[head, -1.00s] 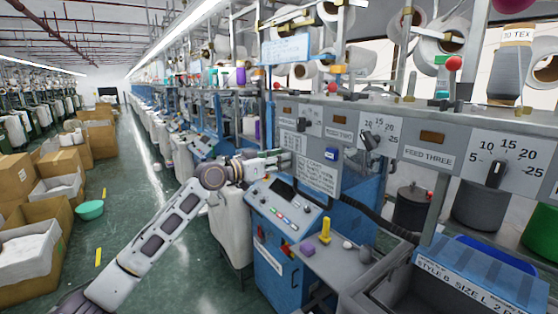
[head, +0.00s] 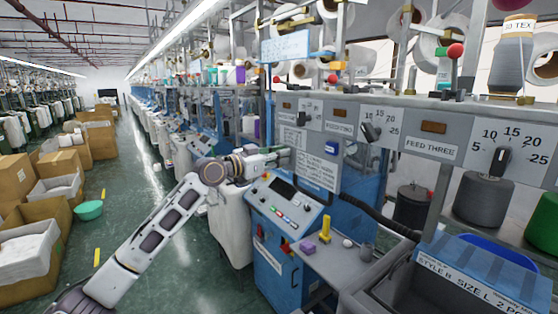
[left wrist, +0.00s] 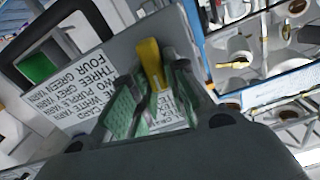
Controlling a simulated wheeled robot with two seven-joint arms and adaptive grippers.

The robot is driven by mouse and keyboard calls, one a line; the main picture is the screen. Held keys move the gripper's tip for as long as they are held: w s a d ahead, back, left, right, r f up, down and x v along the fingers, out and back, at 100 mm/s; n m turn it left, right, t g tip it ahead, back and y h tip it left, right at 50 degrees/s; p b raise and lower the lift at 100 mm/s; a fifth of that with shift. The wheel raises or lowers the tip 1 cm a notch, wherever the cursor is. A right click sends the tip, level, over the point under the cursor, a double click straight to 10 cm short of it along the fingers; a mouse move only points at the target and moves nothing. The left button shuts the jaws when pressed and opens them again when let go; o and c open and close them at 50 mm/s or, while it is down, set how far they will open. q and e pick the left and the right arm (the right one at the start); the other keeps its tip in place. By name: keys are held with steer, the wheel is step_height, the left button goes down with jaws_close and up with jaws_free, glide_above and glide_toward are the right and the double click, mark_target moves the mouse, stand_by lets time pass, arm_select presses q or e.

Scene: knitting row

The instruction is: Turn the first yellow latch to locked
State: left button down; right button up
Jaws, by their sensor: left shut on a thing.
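The yellow latch (left wrist: 150,62) shows in the left wrist view as a short yellow lever against a grey panel with printed cards. My left gripper (left wrist: 150,100) has its green-padded fingers on both sides of the latch, shut on it. The fingers hide the latch's lower part. In the head view my left gripper (head: 284,155) reaches the left end of the machine's grey panel, by the card (head: 317,170). The latch cannot be made out there. My right gripper is in neither view.
The grey panel carries feed dials, including the feed three knob (head: 503,160).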

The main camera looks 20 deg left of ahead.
arm_select(q)
steer(key=m+b, duration=0.3)
steer(key=shift+s+d+f, duration=0.2)
steer(key=shift+d+f, duration=0.05)
steer(key=shift+s+d+f+m+b, duration=0.25)
steer(key=shift+m+b, duration=0.75)
steer(key=shift+m, duration=1.25)
steer(key=shift+w+d+f+m+b, duration=0.1)
steer(key=shift+f+m+b, duration=0.2)
steer(key=shift+m+b, duration=1.35)
steer(key=shift+s+d+f+m+b, duration=0.15)
steer(key=shift+f+m+b, duration=0.2)
steer(key=shift+m, duration=2.45)
steer(key=c, duration=1.4)
jaws_free()
steer(key=shift+c, duration=0.2)
steer(key=shift+s+a+r, duration=0.1)
steer(key=shift+a, duration=0.1)
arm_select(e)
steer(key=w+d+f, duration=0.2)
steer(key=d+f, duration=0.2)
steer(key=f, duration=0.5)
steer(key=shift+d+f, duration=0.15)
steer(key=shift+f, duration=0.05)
